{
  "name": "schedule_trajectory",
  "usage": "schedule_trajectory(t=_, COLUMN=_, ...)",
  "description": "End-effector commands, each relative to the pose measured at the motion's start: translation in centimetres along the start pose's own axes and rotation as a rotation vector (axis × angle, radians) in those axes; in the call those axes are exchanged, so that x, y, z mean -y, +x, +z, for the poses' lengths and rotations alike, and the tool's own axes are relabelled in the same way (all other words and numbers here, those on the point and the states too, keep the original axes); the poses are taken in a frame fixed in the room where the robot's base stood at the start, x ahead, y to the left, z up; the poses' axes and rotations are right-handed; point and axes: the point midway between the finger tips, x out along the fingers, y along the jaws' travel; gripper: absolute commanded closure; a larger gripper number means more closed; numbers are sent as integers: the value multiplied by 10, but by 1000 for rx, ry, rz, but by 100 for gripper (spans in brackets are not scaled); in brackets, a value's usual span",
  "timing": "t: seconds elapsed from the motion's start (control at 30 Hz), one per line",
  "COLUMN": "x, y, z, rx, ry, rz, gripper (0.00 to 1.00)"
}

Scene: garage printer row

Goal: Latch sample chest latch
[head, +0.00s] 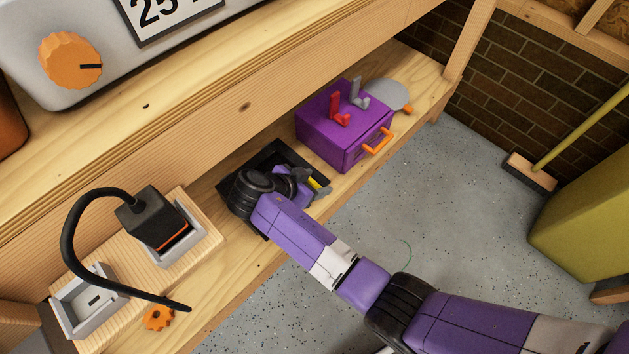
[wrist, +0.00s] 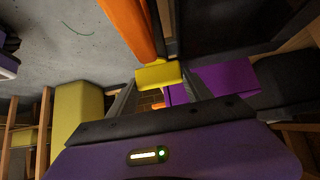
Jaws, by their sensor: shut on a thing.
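My gripper (head: 318,187) is low over the lower wooden shelf, at the right side of a dark square thing (head: 235,162) that my wrist partly covers. In the wrist view my gripper (wrist: 158,80) is shut on a small yellow piece (wrist: 158,74), which also shows in the head view (head: 314,183). In the wrist view the piece lies at the end of an orange bar (wrist: 128,25), beside a dark panel (wrist: 220,25). The piece looks like a latch, but I cannot tell how far it is turned. The name sample chest is not readable on anything.
A purple box (head: 325,140) with a red hook (head: 340,118), a grey hook and an orange handle (head: 378,141) stands close beyond my gripper. A grey disc (head: 388,94) lies behind it. A wooden board with a black plug (head: 152,222) is at left.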

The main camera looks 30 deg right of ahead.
Motion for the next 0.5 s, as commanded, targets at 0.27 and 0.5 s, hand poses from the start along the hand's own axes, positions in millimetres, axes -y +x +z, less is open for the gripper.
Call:
schedule_trajectory(t=0.27, x=0, y=1, z=2, rx=3, ry=-3, rz=0, gripper=20)
schedule_trajectory(t=0.5, x=0, y=0, z=1, rx=2, ry=-2, rz=-1, gripper=20)
